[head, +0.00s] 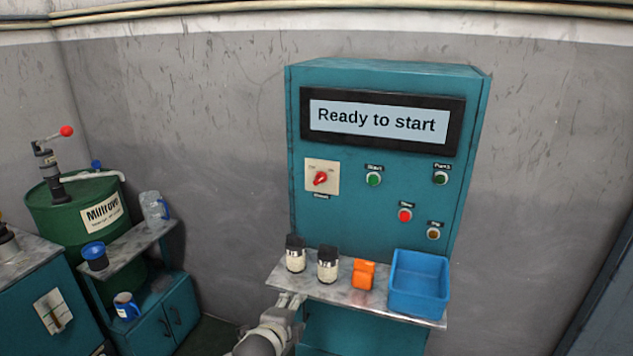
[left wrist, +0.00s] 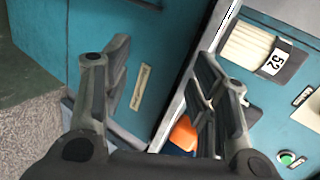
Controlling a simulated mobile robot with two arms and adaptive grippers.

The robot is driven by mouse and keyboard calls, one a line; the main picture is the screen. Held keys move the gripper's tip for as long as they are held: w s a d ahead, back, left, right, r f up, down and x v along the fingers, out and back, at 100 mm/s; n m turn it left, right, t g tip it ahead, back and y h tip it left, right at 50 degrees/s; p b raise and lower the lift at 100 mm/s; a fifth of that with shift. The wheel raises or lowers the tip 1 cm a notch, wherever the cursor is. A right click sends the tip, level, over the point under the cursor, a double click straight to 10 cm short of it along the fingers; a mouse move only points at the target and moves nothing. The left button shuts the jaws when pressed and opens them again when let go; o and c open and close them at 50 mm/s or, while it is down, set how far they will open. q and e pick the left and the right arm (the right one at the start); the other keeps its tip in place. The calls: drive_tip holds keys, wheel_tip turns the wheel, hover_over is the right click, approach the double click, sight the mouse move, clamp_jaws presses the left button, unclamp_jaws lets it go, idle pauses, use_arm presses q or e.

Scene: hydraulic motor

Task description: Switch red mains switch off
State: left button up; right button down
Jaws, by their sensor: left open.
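The red mains switch (head: 320,178) is a red rotary knob on a pale square plate, at the left of the teal control cabinet (head: 385,260). Its pointer is tilted; the small lettering around it is too blurred to read. The display (head: 380,120) above reads "Ready to start". My left gripper (head: 288,300) is low in the head view, at the front left edge of the shelf, well below the switch and apart from it. In the left wrist view my left gripper (left wrist: 162,88) is open with nothing between its fingers. My right gripper is out of view.
The marble shelf (head: 340,292) under the panel holds two dark-capped bottles (head: 311,258), an orange block (head: 363,274) and a blue bin (head: 419,284). Green (head: 374,180) and red (head: 405,215) buttons sit right of the switch. A green drum (head: 70,225) stands left.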

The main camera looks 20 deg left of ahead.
sight(318, 182)
use_arm(q)
drive_tip(key=w+r+m+t, duration=0.1)
drive_tip(key=r, duration=0.3)
drive_tip(key=w+r+m+t, duration=0.1)
drive_tip(key=w+r+m, duration=0.1)
drive_tip(key=r, duration=0.2)
drive_tip(key=w+r+m, duration=0.1)
drive_tip(key=w+r, duration=0.1)
drive_tip(key=r, duration=0.2)
drive_tip(key=shift+m+t, duration=0.3)
drive_tip(key=shift+t, duration=0.1)
wheel_tip(318, 182, up, 14)
drive_tip(key=w+m+t+h, duration=0.1)
drive_tip(key=w+m+t, duration=0.2)
drive_tip(key=m, duration=0.3)
drive_tip(key=w+p, duration=0.1)
drive_tip(key=w, duration=0.3)
drive_tip(key=w+p, duration=0.1)
drive_tip(key=w, duration=0.3)
drive_tip(key=shift+w+d+f, duration=0.1)
drive_tip(key=shift+w+d, duration=0.1)
drive_tip(key=shift+w, duration=0.2)
drive_tip(key=shift+w+p, duration=0.3)
drive_tip(key=shift+w, duration=0.5)
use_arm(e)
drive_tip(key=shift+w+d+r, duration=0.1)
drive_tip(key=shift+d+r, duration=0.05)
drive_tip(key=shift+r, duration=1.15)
